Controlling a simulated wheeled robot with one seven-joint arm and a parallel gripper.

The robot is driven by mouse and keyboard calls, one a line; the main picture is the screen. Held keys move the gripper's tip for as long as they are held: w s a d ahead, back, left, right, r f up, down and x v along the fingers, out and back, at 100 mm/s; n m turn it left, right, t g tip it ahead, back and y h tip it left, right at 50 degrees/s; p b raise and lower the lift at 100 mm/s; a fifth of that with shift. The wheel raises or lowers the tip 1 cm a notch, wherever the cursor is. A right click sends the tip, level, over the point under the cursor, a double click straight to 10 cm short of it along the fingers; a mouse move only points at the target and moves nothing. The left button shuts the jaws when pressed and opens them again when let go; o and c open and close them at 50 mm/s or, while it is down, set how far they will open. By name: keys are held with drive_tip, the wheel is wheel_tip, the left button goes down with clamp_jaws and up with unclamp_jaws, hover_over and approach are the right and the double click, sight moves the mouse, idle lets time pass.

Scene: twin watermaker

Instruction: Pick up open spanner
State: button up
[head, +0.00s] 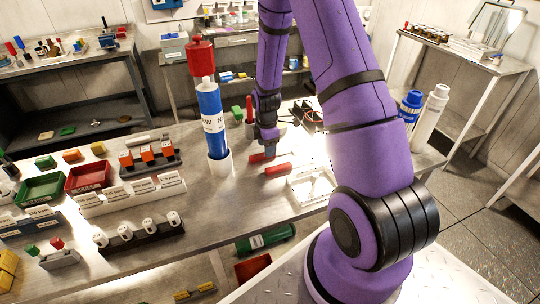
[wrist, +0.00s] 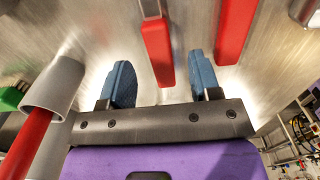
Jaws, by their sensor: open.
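Two red-handled tools lie on the metal bench. In the wrist view, one red handle (wrist: 158,52) with a grey metal shank reaches into the space between my fingers, and the other red handle (wrist: 235,32) lies to the right, outside them. The head view shows red handles at the left (head: 261,157) and right (head: 278,169) below my gripper (head: 270,150). The tool heads are cut off or hidden, so I cannot tell which is the open spanner. My gripper (wrist: 162,82) is open, its blue fingers on either side of the first handle, not closed on it.
A grey cylindrical holder (wrist: 54,88) with a red rod stands close left of my fingers in the wrist view. In the head view, a tall blue bottle with a red top (head: 210,105) stands left, and a clear tray (head: 312,185) lies right of the handles.

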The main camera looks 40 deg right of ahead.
drive_tip(key=shift+f, duration=1.6)
clamp_jaws()
drive_tip(key=shift+r, duration=0.1)
drive_tip(key=shift+w+r, duration=0.1)
drive_tip(key=shift+r, duration=0.75)
drive_tip(key=shift+s+d+r, duration=0.1)
drive_tip(key=shift+s+r, duration=0.1)
drive_tip(key=shift+r, duration=0.3)
drive_tip(key=shift+s+d+r, duration=0.1)
drive_tip(key=shift+s+r, duration=0.05)
drive_tip(key=shift+r, duration=0.3)
drive_tip(key=s+d, duration=0.2)
drive_tip(key=s, duration=0.2)
drive_tip(key=s+d, duration=0.2)
drive_tip(key=s, duration=0.3)
drive_tip(key=s+d+r, duration=0.1)
drive_tip(key=s+d, duration=0.1)
drive_tip(key=s, duration=0.3)
drive_tip(key=shift+r, duration=0.1)
